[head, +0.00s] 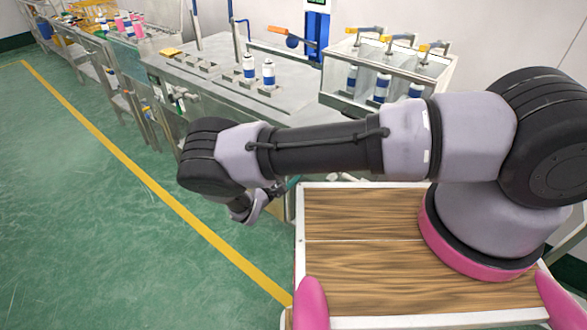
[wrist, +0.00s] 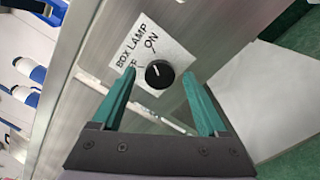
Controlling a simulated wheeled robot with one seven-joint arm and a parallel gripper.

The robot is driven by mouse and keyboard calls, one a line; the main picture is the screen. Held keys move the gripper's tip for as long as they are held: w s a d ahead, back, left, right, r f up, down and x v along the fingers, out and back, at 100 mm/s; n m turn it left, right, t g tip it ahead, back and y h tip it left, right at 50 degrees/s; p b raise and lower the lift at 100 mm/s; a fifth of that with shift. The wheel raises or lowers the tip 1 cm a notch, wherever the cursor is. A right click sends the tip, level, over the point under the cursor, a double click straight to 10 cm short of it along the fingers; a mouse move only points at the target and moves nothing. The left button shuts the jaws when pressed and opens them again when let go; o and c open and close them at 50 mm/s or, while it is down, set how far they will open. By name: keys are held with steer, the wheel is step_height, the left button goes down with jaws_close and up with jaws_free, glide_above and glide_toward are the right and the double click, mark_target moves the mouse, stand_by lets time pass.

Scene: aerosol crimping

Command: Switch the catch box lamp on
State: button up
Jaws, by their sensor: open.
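A black round knob (wrist: 159,74) sits on a white label reading BOX LAMP (wrist: 140,47), on a brushed metal panel in the wrist view. ON is printed beyond the knob; a word at the left, ending in F, is partly hidden by a finger. A small pale mark on the knob seems to face left, toward that word. My gripper (wrist: 160,76) is open, its green fingers on either side of the knob. I cannot tell whether they touch it. In the head view my gripper (head: 252,207) is low beside the bench, and the knob is hidden. No lamp can be made out.
A metal bench (head: 205,82) carries white-and-blue cans (head: 268,75). A clear-walled box (head: 340,98) with cans and orange-handled clamps stands at its right end. A wood-topped surface (head: 355,285) lies below my arm. The green floor (head: 80,220) at left is open beyond a yellow line.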

steer(key=v, duration=1)
steer(key=shift+s+a, duration=0.3)
